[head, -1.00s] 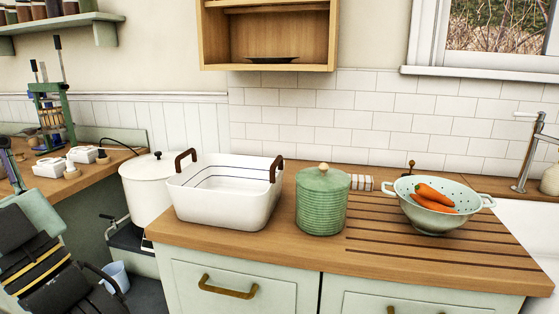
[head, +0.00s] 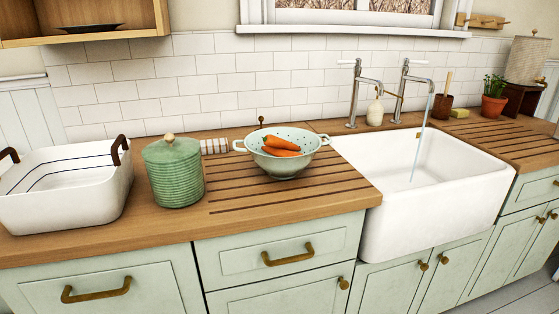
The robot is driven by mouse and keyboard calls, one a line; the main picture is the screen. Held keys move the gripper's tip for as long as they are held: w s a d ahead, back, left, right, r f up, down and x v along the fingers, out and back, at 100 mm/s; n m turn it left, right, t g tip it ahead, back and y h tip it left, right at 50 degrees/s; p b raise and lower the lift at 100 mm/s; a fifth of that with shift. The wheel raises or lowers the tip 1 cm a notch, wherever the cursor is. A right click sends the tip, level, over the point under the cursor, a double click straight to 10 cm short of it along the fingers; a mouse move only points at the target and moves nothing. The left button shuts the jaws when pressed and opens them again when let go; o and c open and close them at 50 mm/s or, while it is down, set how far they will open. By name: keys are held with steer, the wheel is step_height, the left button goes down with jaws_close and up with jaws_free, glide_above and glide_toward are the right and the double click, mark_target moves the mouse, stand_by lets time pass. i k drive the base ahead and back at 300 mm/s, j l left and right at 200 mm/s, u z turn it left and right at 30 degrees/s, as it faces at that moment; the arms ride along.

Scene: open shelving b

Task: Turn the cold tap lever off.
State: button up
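Two chrome taps stand behind the white sink in the head view. The left tap (head: 355,95) has a pale lever on top pointing left, and no water shows at its spout. The right tap (head: 404,90) has a similar lever (head: 417,62) pointing right. A thin stream of water (head: 418,140) runs from its spout into the sink (head: 385,222). I cannot tell from markings which tap is cold. My gripper is not in view.
A colander (head: 283,160) with carrots (head: 281,144) stands on the grooved wooden worktop (head: 225,205) left of the sink. A green lidded jar (head: 175,172) and a white basin (head: 75,195) stand further left. A soap bottle (head: 375,113) stands between the taps. A potted plant (head: 493,105) is at right.

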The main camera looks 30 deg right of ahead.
mark_target(406, 61)
steer(key=z, duration=1.6)
steer(key=i+l+u, duration=0.15)
steer(key=l, duration=0.4)
steer(key=i+l+u, duration=0.15)
steer(key=i+l, duration=0.15)
steer(key=l, duration=0.3)
steer(key=i+l+u, duration=0.15)
steer(key=l, duration=0.45)
steer(key=i+l+u, duration=0.15)
steer(key=l, duration=0.5)
steer(key=i+l+u, duration=0.15)
steer(key=l, duration=0.5)
steer(key=l+u, duration=0.15)
steer(key=l, duration=0.5)
steer(key=i+l+u, duration=0.1)
steer(key=i+l, duration=0.2)
steer(key=i, duration=0.15)
steer(key=i+l+u, duration=0.1)
steer(key=i+l, duration=0.2)
steer(key=i, duration=0.15)
steer(key=i+j, duration=0.2)
steer(key=i, duration=0.05)
